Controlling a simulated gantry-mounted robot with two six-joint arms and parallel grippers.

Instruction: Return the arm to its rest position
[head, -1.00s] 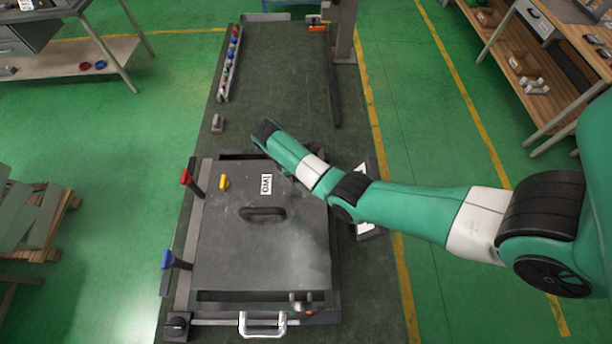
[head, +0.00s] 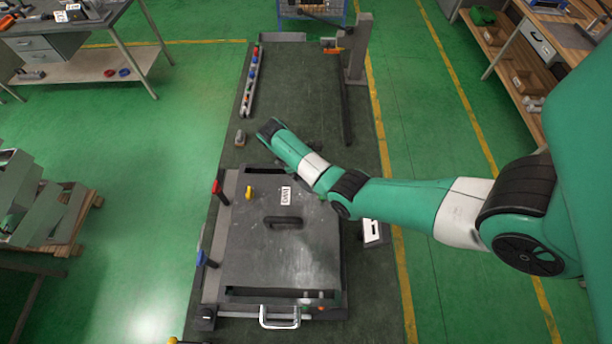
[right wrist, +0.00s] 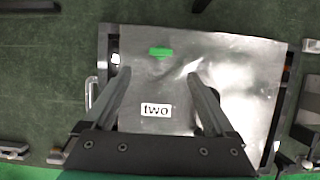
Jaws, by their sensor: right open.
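My right arm (head: 398,204) reaches in from the right in the head view, over the far right edge of a grey metal box (head: 245,262) with a black handle (head: 286,222). The arm hides its gripper there. In the right wrist view my right gripper (right wrist: 157,78) is open, its two fingers apart with nothing held between them. Below them is a shiny metal plate (right wrist: 240,105) with a green tab (right wrist: 159,53) and a label (right wrist: 156,111) reading "two". I cannot tell how far the fingers are above it. My left gripper is not in view.
Red (head: 216,187) and blue (head: 201,258) levers stand along the box's left side. A rail of coloured knobs (head: 250,82) lies farther back on the dark table. A post (head: 358,50) stands at the back right. The back middle of the table is clear.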

